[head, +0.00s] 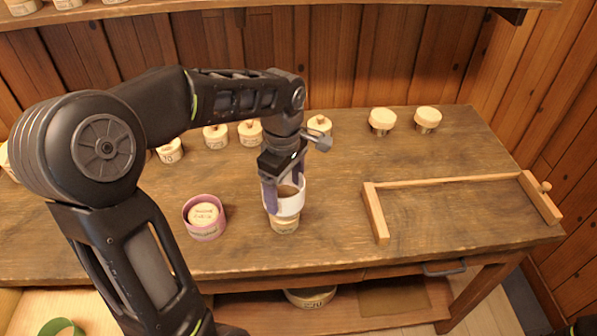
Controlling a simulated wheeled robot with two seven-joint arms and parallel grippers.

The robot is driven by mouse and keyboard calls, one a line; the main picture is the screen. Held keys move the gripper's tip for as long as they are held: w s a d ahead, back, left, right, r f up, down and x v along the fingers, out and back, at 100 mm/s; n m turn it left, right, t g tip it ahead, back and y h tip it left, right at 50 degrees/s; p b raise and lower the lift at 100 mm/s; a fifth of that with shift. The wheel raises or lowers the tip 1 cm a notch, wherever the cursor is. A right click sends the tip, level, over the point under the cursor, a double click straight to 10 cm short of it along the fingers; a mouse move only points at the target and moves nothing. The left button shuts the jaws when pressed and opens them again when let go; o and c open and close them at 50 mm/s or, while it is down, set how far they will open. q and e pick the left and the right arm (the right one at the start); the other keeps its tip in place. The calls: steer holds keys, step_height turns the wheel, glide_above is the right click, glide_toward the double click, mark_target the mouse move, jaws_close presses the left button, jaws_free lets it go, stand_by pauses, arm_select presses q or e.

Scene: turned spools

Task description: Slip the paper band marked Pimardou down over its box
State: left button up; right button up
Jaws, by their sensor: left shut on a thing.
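My left gripper (285,197) points down, its fingers shut on a white paper band (291,205). The band is an upright open ring. A small round wooden box (285,227) shows directly below the band, with lettering on its side too small to read. The band's lower edge meets or overlaps the top of this box in the view; I cannot tell how far it is around it. No name can be read on the band. My right gripper is not in view.
A round box with a purple band (205,229) stands to the left on the wooden bench (330,245). Several small lidded boxes line the back, one at the right (427,119). A wooden frame (376,213) with a rail lies to the right. The bench between is clear.

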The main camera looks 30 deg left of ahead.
arm_select(q)
steer(key=shift+s, duration=0.15)
steer(key=shift+f, duration=0.15)
steer(key=shift+f+b, duration=1.15)
steer(key=shift+f, duration=0.15)
steer(key=shift+f, duration=0.15)
stand_by(0.4)
steer(key=shift+f+b, duration=0.55)
steer(key=shift+b, duration=0.05)
steer(key=shift+f, duration=0.1)
stand_by(0.3)
steer(key=shift+f+b, duration=0.35)
steer(key=shift+f, duration=0.2)
stand_by(0.5)
